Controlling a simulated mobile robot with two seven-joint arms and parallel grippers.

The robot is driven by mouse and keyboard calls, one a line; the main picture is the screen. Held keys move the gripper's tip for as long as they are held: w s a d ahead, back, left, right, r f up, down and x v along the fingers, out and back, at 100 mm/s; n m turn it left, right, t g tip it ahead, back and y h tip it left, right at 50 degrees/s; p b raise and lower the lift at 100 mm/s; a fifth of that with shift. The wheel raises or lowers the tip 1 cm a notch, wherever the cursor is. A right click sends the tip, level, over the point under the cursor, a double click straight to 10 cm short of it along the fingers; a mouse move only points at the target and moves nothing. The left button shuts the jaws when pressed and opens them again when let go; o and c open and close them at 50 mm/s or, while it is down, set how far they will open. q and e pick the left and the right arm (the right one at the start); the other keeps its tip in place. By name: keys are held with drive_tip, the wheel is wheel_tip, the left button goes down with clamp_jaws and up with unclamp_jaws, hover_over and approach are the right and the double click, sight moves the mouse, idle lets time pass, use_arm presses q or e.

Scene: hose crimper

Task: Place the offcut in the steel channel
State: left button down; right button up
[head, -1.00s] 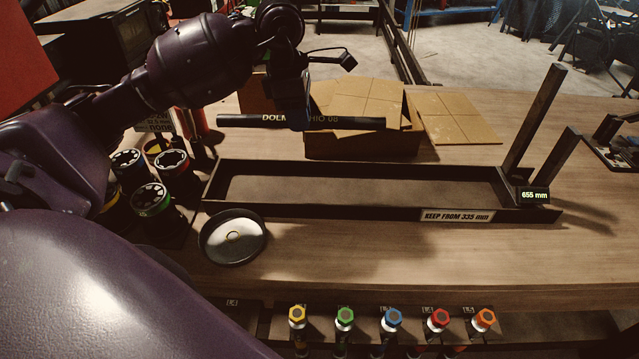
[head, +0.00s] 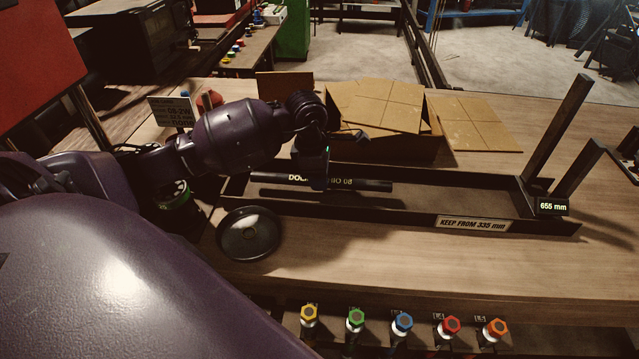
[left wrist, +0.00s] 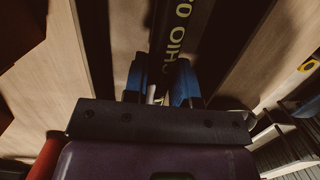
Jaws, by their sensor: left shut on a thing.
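The offcut is a black hose piece (head: 360,184) with pale lettering, lying crosswise in the head view. My left gripper (head: 313,182) is shut on it near its middle; its blue fingers (left wrist: 160,88) grip the hose (left wrist: 183,30) in the left wrist view. The steel channel (head: 440,199) is a long dark open tray on the table, with two uprights at its right end. The hose is over the left and middle part of the channel, roughly parallel to it. I cannot tell whether it touches the floor. My right gripper is not in view.
A cardboard box (head: 400,145) with flaps open stands behind the channel. A round dark dish (head: 249,234) sits in front of its left end. A "655 mm" display (head: 552,206) is at its right end. Several coloured-cap fittings line the front edge.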

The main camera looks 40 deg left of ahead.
use_arm(q)
drive_tip(key=shift+f, duration=1.2)
drive_tip(key=shift+f, duration=0.1)
drive_tip(key=c, duration=0.9)
unclamp_jaws()
drive_tip(key=shift+r, duration=0.35)
drive_tip(key=r, duration=0.3)
drive_tip(key=a+r, duration=0.1)
drive_tip(key=r, duration=0.3)
drive_tip(key=s+r+b, duration=0.1)
drive_tip(key=r, duration=0.3)
drive_tip(key=shift+a+r, duration=0.2)
drive_tip(key=shift+a, duration=0.05)
drive_tip(key=shift+f, duration=0.1)
